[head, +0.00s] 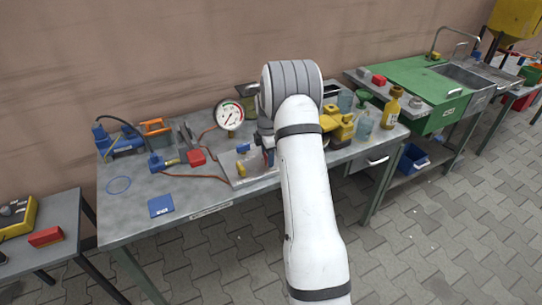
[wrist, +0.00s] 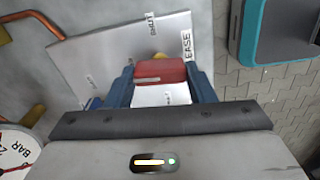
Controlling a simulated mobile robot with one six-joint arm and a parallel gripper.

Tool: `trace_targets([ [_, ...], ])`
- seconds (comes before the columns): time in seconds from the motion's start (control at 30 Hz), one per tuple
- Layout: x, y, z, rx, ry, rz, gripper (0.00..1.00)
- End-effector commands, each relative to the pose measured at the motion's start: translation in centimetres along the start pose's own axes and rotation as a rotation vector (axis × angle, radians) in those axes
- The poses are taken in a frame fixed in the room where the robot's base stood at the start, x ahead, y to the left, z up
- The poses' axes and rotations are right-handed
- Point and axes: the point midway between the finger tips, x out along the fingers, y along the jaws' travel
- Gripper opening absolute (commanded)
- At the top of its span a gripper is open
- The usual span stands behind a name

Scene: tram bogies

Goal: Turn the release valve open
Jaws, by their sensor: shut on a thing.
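In the wrist view a red handle (wrist: 160,72), which looks like the release valve's handle, sits between the blue fingers of my gripper (wrist: 161,82). The fingers are shut on its two sides. Behind it lies a pale plate (wrist: 110,58) with a label reading "SHUT" at the top and one ending in "EASE" to the right. The handle points at neither label clearly. A bit of yellow shows just behind the handle. In the head view the plate (head: 238,180) lies on the workbench, and my arm hides the valve and most of my gripper.
A pressure gauge (head: 229,114) stands left of my arm, with copper pipe (wrist: 32,16) near the plate. A teal box (wrist: 247,30) is right of the plate in the wrist view. Yellow parts (head: 338,125) and cups stand right of my arm. The bench's front left is mostly clear.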

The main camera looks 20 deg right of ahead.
Motion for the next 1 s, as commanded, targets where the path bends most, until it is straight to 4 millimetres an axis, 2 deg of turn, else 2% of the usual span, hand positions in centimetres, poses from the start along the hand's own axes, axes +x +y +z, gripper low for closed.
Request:
trace_targets([
  [0.3, -0.23, 0.20, 0.13, -0.113, -0.003, 0.007, 0.26],
  [0.83, -0.32, 0.26, 0.08, -0.137, -0.004, 0.009, 0.26],
  [0.87, -0.32, 0.27, 0.08, -0.137, -0.004, 0.009, 0.51],
  [1.0, -0.25, 0.20, 0.02, -0.136, -0.003, 0.007, 0.62],
])
